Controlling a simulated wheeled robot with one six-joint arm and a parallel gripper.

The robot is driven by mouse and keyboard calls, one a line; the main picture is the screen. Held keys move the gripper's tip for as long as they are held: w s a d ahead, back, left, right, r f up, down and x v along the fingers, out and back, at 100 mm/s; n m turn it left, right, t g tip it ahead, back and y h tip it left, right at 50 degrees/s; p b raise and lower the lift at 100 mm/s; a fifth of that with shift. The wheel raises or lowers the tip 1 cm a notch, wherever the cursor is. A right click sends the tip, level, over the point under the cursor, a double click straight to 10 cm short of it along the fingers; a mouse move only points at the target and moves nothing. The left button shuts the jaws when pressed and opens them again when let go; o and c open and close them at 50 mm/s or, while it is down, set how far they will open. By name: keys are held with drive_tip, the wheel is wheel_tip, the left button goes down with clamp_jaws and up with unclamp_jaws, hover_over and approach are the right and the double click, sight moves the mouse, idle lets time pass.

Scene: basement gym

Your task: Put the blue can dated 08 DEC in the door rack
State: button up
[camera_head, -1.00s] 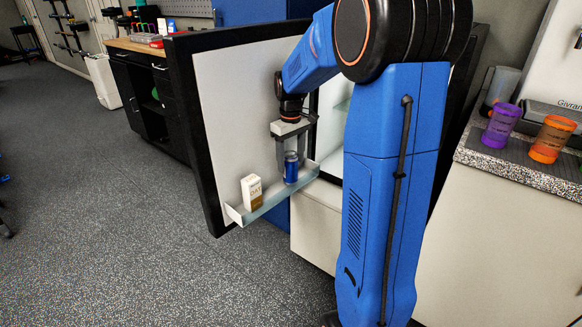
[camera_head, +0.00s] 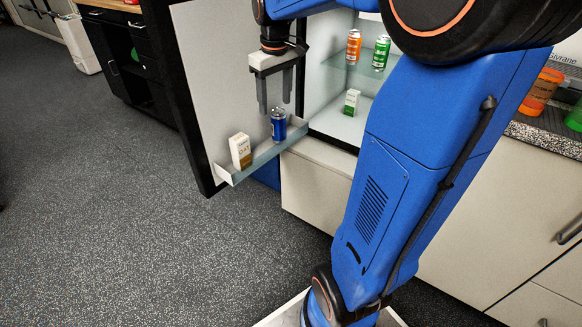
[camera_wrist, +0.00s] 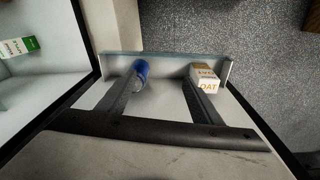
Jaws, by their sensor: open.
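The blue can (camera_head: 278,124) stands upright in the door rack (camera_head: 262,157) on the inside of the open fridge door. It also shows in the wrist view (camera_wrist: 140,68), beside one finger. Its date cannot be read here. My gripper (camera_head: 275,108) is open and empty, above and close to the can, with its fingers pointing down. In the wrist view my gripper's fingers (camera_wrist: 160,96) are spread apart over the rack (camera_wrist: 165,59). A white and brown oat carton (camera_head: 240,151) stands in the same rack, left of the can; it shows in the wrist view too (camera_wrist: 204,77).
The open fridge holds an orange can (camera_head: 353,47) and a green can (camera_head: 381,53) on a glass shelf (camera_head: 345,68). A small green and white carton (camera_head: 351,102) stands below. The fridge door (camera_head: 205,70) is wide open. Floor to the left is clear.

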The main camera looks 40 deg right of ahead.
drive_tip(key=s+a+f+t, duration=0.1)
drive_tip(key=s+a, duration=0.2)
drive_tip(key=s, duration=0.5)
drive_tip(key=s+a+f+m+t, duration=0.1)
drive_tip(key=s+a, duration=0.3)
drive_tip(key=s, duration=0.4)
drive_tip(key=s+a+f+t, duration=0.1)
drive_tip(key=s+a+f, duration=0.2)
drive_tip(key=s, duration=0.5)
drive_tip(key=shift+a+m+t, duration=0.3)
drive_tip(key=shift+a+t, duration=0.1)
drive_tip(key=shift+a, duration=0.05)
